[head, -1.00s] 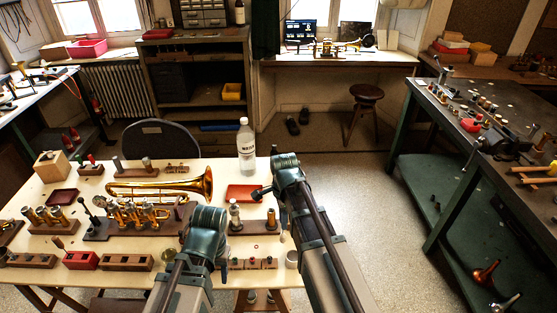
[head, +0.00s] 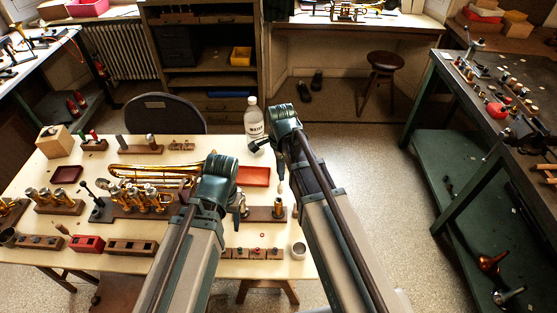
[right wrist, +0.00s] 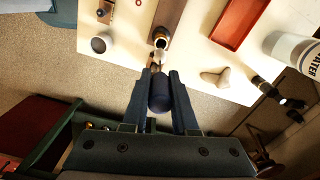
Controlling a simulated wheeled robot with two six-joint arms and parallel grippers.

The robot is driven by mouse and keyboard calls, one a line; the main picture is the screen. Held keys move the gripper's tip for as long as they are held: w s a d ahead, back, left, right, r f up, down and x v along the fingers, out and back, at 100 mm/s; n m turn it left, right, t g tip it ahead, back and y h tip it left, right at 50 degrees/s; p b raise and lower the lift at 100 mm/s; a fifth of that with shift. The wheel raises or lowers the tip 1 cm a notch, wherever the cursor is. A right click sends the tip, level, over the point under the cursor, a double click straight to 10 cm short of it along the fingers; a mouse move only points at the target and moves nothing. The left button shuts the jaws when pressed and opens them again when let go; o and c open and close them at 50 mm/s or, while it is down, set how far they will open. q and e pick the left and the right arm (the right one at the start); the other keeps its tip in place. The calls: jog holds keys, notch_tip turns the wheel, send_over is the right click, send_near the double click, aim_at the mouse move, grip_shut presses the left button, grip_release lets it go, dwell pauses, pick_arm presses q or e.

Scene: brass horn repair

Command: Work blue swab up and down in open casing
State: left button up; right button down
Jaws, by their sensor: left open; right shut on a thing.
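My right gripper (right wrist: 157,95) is shut on the dark blue handle of the swab (right wrist: 159,92). In the head view the swab (head: 281,186) hangs below my right wrist, its pale tip close above the brass casing. The casing (right wrist: 161,38) stands upright on a wooden block (right wrist: 170,14), its open top ahead of the swab tip. It also shows in the head view (head: 279,210). The tip looks outside the casing; the exact gap is hard to tell. My left gripper (head: 240,203) is open over the table near the block's left part, mostly hidden by its own arm.
A white cup (right wrist: 102,43) stands beside the block near the table edge. A red tray (head: 254,177) and a water bottle (head: 254,122) are behind. A trumpet (head: 150,173) and several wooden holders fill the left of the table. Open floor lies to the right.

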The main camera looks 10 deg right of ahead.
jog(key=shift+w+a+r, duration=0.15)
jog(key=shift+a+r, duration=0.15)
jog(key=shift+r, duration=0.25)
pick_arm(q)
jog(key=shift+f+b, duration=1.6)
jog(key=shift+b, duration=0.45)
pick_arm(e)
jog(key=shift+f, duration=2.1)
pick_arm(q)
jog(key=shift+f+b, duration=1.2)
jog(key=shift+b, duration=0.05)
pick_arm(e)
jog(key=shift+f, duration=1.25)
pick_arm(q)
jog(key=shift+f, duration=0.1)
pick_arm(e)
jog(key=shift+f, duration=0.1)
pick_arm(q)
jog(key=shift+f, duration=0.1)
